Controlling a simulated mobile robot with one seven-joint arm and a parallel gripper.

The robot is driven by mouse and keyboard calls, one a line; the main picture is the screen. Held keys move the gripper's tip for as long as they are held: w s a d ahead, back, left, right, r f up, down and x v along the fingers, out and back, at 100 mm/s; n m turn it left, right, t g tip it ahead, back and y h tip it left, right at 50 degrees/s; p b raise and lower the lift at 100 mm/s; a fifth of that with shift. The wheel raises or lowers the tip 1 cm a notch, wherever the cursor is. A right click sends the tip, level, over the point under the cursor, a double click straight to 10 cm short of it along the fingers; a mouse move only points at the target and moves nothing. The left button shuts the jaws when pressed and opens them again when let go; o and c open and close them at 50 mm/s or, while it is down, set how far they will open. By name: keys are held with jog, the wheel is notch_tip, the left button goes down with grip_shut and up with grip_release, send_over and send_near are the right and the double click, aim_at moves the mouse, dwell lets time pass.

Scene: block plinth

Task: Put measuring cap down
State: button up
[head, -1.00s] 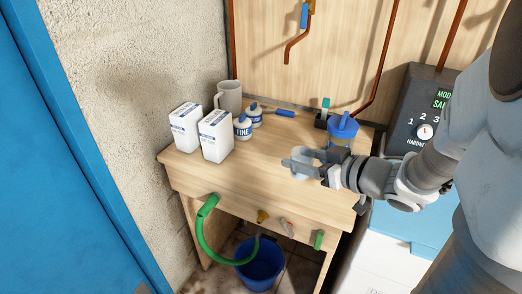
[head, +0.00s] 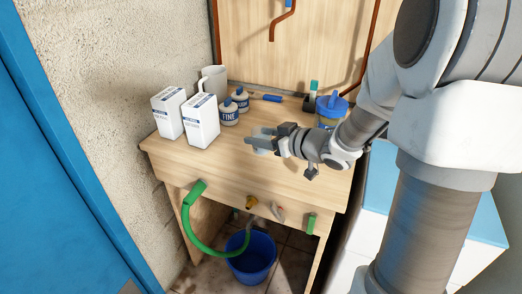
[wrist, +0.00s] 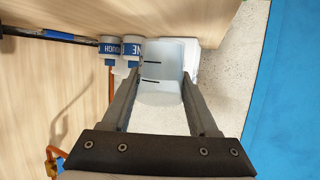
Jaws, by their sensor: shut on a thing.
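The measuring cap (wrist: 161,62) is a pale, translucent cup with dark marks on its wall, between my fingers in the wrist view. My gripper (head: 258,140) is shut on it, over the middle of the wooden bench top (head: 215,165). In the head view the fingers hide most of the cap, with its pale lower part (head: 262,152) showing beneath them. I cannot tell whether its base touches the wood.
A blue-lidded jug (head: 331,108) stands right, close to my arm. The front left of the bench is clear.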

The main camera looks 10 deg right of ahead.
jog(key=shift+f+b, duration=1)
jog(key=shift+f, duration=0.85)
jog(key=shift+f, duration=0.1)
jog(key=o, duration=1.4)
jog(key=shift+r, duration=0.25)
jog(key=p+v, duration=0.4)
jog(key=v, duration=0.6)
jog(key=shift+s+d+r+p, duration=0.1)
jog(key=shift+s+d+p, duration=0.05)
jog(key=shift+s+p, duration=0.25)
jog(key=shift+s+d+r, duration=0.1)
jog(key=shift+s+d, duration=0.2)
jog(key=shift+s, duration=0.2)
